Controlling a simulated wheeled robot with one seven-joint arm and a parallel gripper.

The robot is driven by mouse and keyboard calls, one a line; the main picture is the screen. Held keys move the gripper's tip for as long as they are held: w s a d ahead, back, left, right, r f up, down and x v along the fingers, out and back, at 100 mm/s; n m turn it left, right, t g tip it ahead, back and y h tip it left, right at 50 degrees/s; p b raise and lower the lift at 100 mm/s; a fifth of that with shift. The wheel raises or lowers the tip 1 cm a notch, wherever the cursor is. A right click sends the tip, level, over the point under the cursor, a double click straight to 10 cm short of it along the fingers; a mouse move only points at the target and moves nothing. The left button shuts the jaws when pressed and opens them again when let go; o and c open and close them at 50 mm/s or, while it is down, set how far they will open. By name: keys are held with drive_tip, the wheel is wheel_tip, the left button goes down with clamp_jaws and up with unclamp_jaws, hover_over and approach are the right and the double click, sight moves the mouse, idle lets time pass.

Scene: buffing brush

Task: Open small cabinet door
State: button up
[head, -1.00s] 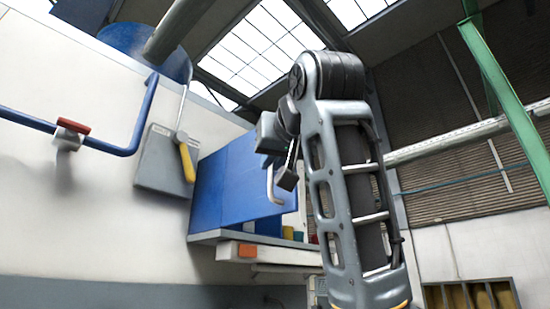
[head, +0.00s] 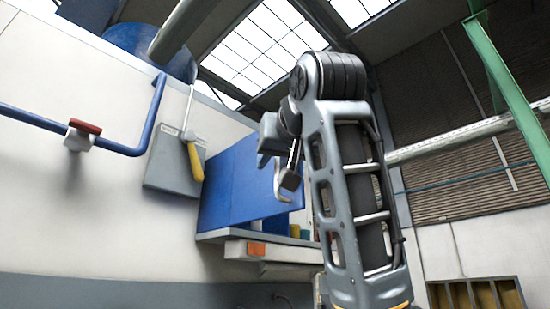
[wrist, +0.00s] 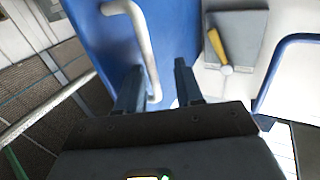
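The small cabinet's blue door (head: 228,187) is on the wall left of my arm in the head view. It also fills the upper middle of the wrist view (wrist: 172,30). A pale bar handle (head: 278,183) stands out near the door's right edge. My gripper (head: 290,178) is at the handle and partly overlaps it in the head view. In the wrist view my gripper (wrist: 160,78) has its two fingers apart. The handle (wrist: 142,45) passes close by the left finger, its lower end appearing between the fingers. I cannot tell whether they touch.
A grey switch box (head: 165,170) with a yellow lever (head: 194,160) and a blue pipe (head: 40,120) with a red-handled valve (head: 85,127) are on the wall to the left.

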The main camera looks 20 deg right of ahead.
drive_tip(key=s+b, duration=0.2)
drive_tip(key=s, duration=0.5)
drive_tip(key=shift+s, duration=0.4)
drive_tip(key=shift+a, duration=0.1)
